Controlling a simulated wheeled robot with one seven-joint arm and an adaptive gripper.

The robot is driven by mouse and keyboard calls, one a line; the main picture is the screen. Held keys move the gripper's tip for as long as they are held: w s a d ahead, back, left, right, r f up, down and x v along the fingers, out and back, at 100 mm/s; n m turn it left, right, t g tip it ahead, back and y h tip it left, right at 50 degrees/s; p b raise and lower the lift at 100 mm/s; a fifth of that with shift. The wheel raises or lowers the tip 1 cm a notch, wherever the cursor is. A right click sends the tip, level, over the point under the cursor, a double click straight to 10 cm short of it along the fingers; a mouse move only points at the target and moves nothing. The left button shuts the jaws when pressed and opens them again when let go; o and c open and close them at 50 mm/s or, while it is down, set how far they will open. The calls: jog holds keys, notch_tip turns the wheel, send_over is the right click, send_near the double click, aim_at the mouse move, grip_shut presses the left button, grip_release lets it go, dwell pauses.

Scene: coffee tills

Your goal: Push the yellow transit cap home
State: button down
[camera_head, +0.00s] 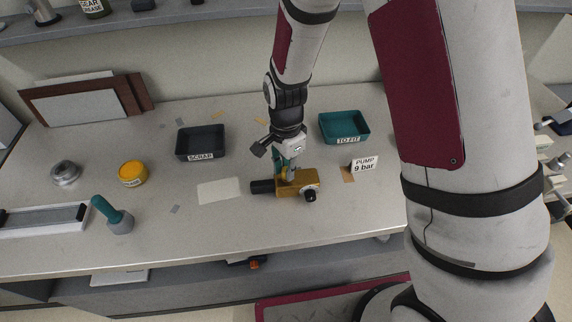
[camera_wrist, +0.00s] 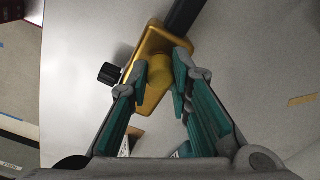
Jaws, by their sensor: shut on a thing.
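The brass-coloured pump body (camera_head: 305,190) lies on the bench, with a black cylinder (camera_head: 262,187) on its left and a black knob (camera_head: 309,195) at its front. My gripper (camera_head: 286,172) points down onto its top. In the wrist view, the teal fingers of my gripper (camera_wrist: 161,70) are shut on a rounded yellow cap (camera_wrist: 158,82) at the brass body (camera_wrist: 153,45). The fingers cover part of the cap, and I cannot tell how deep it sits. The black knob (camera_wrist: 109,74) shows left of the fingers.
Behind the pump stand a dark SCRAP tray (camera_head: 202,155) and a teal TO FIT tray (camera_head: 344,139). A "PUMP 9 bar" sign (camera_head: 364,164) is to the right. A yellow tin (camera_head: 132,173) and a teal-handled tool (camera_head: 113,214) stand left. The bench in front is clear.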

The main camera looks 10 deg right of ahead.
jog(key=shift+f, duration=0.35)
jog(key=c, duration=1.4)
grip_release()
jog(key=shift+o, duration=0.2)
notch_tip(320, 180, up, 12)
